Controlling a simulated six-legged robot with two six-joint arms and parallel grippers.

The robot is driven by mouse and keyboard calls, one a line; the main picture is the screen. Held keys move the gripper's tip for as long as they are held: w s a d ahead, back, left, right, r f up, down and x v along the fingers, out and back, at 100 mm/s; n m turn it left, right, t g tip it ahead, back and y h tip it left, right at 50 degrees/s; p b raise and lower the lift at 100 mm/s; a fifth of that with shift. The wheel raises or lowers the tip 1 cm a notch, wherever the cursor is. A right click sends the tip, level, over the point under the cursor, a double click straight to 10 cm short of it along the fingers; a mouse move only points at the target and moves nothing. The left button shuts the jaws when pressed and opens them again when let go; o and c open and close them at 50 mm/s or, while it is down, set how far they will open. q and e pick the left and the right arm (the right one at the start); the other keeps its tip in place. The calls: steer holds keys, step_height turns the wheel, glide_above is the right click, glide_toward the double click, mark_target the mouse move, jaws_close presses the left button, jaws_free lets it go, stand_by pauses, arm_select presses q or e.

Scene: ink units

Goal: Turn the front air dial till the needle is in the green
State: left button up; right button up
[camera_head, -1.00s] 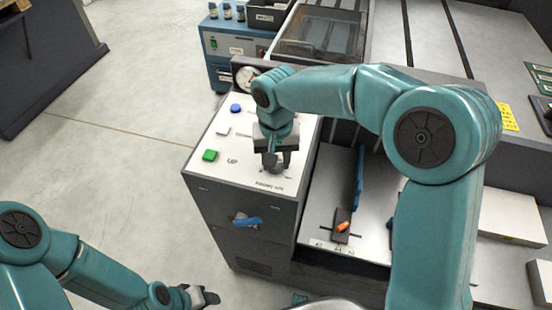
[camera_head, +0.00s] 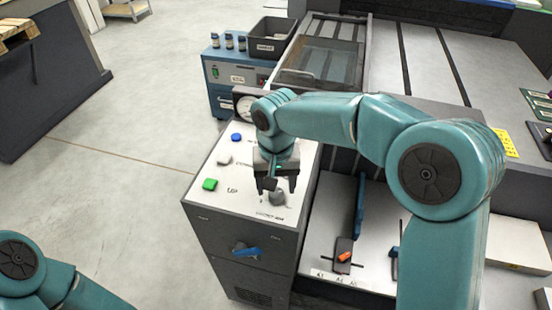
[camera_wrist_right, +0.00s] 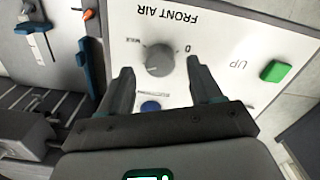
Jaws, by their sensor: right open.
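The front air dial is a grey round knob (camera_wrist_right: 160,58) on a white panel, with FRONT AIR printed beside it. In the head view the dial (camera_head: 278,199) stands just below my right gripper (camera_head: 276,185). In the right wrist view my right gripper (camera_wrist_right: 160,72) is open, with one finger on each side of the dial and visible gaps between. The pressure gauge (camera_head: 243,103) is at the back of the panel, partly covered by my right arm. Its needle and green zone cannot be read. My left gripper is out of view.
A green button (camera_head: 210,185), a blue button (camera_head: 236,137) and a white button (camera_head: 224,159) sit left of the dial. A blue lever (camera_head: 246,251) is on the cabinet front. A slider with an orange tip (camera_head: 344,257) lies to the right. Open floor is left.

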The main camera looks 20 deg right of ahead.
mark_target(276, 193)
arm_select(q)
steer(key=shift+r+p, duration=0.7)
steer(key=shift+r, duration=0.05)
arm_select(e)
step_height(276, 193, up, 15)
steer(key=shift+f, duration=0.2)
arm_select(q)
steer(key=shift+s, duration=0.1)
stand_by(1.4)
